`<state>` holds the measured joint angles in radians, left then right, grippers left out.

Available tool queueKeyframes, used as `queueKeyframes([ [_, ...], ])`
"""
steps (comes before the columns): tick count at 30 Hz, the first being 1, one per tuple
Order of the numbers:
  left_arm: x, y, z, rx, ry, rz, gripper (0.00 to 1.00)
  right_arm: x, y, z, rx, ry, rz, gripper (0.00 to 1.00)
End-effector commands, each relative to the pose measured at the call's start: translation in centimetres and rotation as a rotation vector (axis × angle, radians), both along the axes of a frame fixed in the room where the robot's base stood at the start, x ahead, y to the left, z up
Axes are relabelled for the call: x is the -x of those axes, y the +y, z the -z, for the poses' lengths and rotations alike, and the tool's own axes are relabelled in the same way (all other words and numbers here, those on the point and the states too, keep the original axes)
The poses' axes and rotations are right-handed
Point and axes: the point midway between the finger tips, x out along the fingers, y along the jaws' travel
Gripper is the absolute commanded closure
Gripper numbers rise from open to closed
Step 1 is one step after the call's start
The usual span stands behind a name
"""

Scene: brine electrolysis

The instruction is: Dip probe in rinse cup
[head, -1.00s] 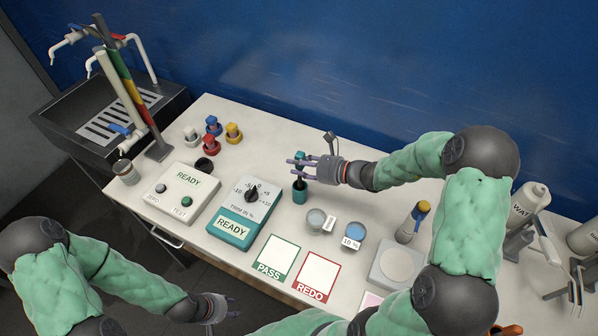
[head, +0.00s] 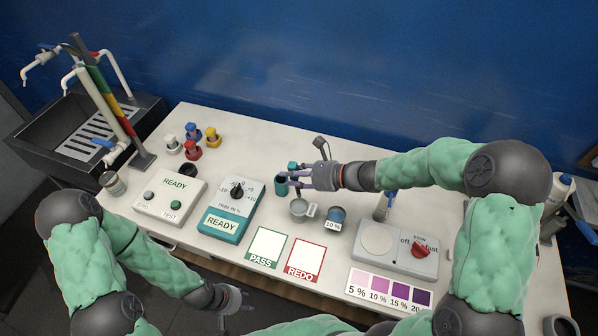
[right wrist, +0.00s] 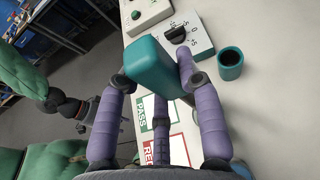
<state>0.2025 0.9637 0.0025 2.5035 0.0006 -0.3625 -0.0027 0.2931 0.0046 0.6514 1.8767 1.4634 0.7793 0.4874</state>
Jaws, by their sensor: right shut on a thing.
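My right gripper (head: 295,178) is shut on the teal block-shaped probe handle (right wrist: 155,65), above the table. The handle shows in the head view as a small teal piece (head: 292,166). The probe's lower end is hidden in the wrist view. The teal holder (head: 281,185) stands just left of the gripper; in the right wrist view its dark opening (right wrist: 230,58) looks empty. A small grey cup with pale liquid (head: 299,207), its tag unreadable, stands just in front of the gripper; it looks like the rinse cup. My left gripper (head: 234,299) is open and empty before the table's front edge.
A blue cup tagged 10 % (head: 336,217) stands right of the grey cup. The teal trim meter (head: 228,212), PASS card (head: 266,247) and REDO card (head: 303,260) lie nearby. A stirrer with a red knob (head: 400,247) is at right.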

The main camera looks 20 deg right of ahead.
Motion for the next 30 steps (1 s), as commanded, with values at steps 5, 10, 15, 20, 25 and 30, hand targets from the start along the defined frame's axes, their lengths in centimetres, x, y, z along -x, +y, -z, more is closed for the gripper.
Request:
queueKeyframes([
  [5,0.0,0.0,0.8,0.000,0.000,0.000,0.60,0.0,0.0,0.9,-0.001,0.000,0.001,1.00],
  [10,0.0,0.0,1.7,0.000,0.000,0.000,0.60,0.0,0.0,2.0,-0.001,0.000,0.001,1.00],
  [15,0.0,0.0,2.6,0.000,0.000,0.000,0.60,0.0,0.0,3.2,-0.001,-0.001,0.001,1.00],
  [20,0.0,0.0,3.5,0.000,0.000,0.000,0.60,0.0,-0.1,4.3,-0.001,-0.001,0.001,1.00],
  [25,0.0,0.0,4.4,0.000,0.000,0.000,0.60,0.0,-0.1,5.5,-0.001,0.000,0.001,1.00],
  [30,0.0,0.0,5.4,0.000,0.000,0.000,0.60,0.0,-0.2,6.6,-0.001,-0.001,0.002,1.00],
])
